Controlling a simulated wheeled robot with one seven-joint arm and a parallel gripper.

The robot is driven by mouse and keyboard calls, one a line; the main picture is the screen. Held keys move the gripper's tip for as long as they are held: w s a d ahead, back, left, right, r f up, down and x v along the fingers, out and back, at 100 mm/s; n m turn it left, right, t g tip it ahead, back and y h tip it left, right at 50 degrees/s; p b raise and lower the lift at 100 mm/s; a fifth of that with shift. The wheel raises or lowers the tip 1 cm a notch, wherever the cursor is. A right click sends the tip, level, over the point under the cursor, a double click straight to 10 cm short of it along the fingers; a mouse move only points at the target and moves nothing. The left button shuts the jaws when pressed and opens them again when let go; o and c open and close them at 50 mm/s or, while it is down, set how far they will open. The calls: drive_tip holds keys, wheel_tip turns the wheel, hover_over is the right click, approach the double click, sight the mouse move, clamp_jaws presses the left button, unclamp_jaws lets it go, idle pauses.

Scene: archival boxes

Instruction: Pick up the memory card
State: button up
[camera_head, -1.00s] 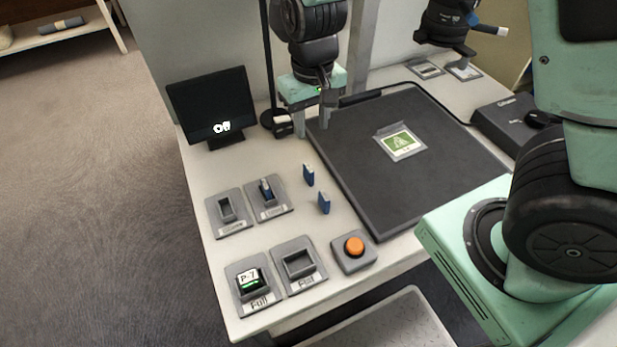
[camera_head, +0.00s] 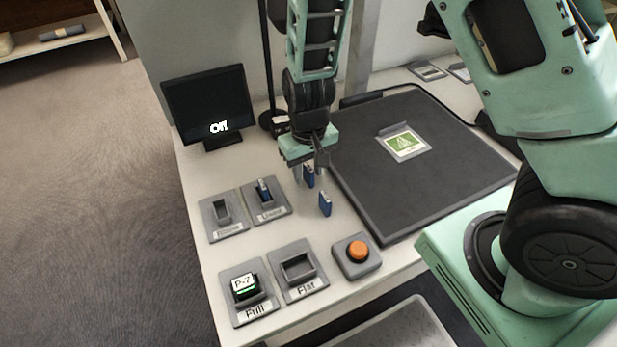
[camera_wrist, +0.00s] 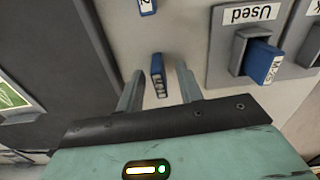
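Two small blue memory cards stand on the white table in the head view. The far one (camera_head: 309,177) is between the fingers of my gripper (camera_head: 310,172); the near one (camera_head: 325,204) stands closer to the front. A third blue card (camera_head: 264,189) sits upright in a grey holder (camera_head: 275,210), labelled "Used" in the wrist view. There, my gripper (camera_wrist: 159,75) is open, one finger on each side of a blue card (camera_wrist: 158,76), with gaps visible on both sides. Another card (camera_wrist: 147,6) is cut off at the top edge. The height of the fingertips is hard to judge.
An empty grey holder (camera_head: 222,212) is beside the "Used" one. Nearer the front are a "Full" dock (camera_head: 255,309) holding a P-7 block, an empty "Flat" dock (camera_head: 311,287) and an orange button (camera_head: 357,251). A black mat (camera_head: 385,205) lies right; a monitor (camera_head: 208,105) stands left.

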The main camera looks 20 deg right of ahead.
drive_tip(key=shift+f, duration=0.5)
clamp_jaws()
drive_tip(key=shift+r, duration=0.15)
